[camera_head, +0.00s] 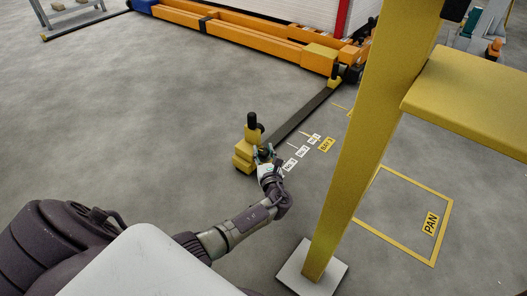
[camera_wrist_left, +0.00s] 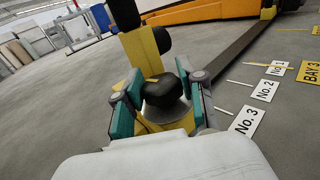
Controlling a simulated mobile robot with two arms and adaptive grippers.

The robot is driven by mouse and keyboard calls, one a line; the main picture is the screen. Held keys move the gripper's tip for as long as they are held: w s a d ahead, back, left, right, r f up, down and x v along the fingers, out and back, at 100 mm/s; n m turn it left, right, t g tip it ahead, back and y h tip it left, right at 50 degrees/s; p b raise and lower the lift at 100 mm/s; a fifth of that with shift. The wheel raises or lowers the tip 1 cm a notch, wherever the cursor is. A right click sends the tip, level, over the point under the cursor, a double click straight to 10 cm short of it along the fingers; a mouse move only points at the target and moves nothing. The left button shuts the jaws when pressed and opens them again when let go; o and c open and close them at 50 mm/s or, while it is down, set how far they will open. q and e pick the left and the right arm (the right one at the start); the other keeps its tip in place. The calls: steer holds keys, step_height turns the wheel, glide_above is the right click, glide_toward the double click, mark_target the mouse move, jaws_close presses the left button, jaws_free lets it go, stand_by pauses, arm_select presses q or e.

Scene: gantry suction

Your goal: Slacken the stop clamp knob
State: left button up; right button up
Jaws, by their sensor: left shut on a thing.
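The stop clamp (camera_head: 243,151) is a yellow block with an upright black-topped post, seated on the near end of a dark floor rail (camera_head: 302,110). Its black knob (camera_wrist_left: 163,91) sits between the teal-padded fingers of my left gripper (camera_wrist_left: 157,107) in the left wrist view. The left gripper (camera_head: 265,154) is shut on the knob, on the near right side of the clamp in the head view. The knob is mostly hidden by the gripper there. My right gripper is not in view.
Floor labels No. 1, No. 2 and No. 3 (camera_wrist_left: 246,120) lie right of the rail, with a yellow BAY 3 label (camera_head: 326,144). A yellow post (camera_head: 365,130) on a white foot stands right of my arm. An orange beam (camera_head: 240,36) lies at the back. Open floor is left.

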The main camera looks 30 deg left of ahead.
mark_target(264, 151)
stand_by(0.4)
arm_select(q)
steer(key=o, duration=1.2)
steer(key=shift+c, duration=0.2)
step_height(264, 151, up, 10)
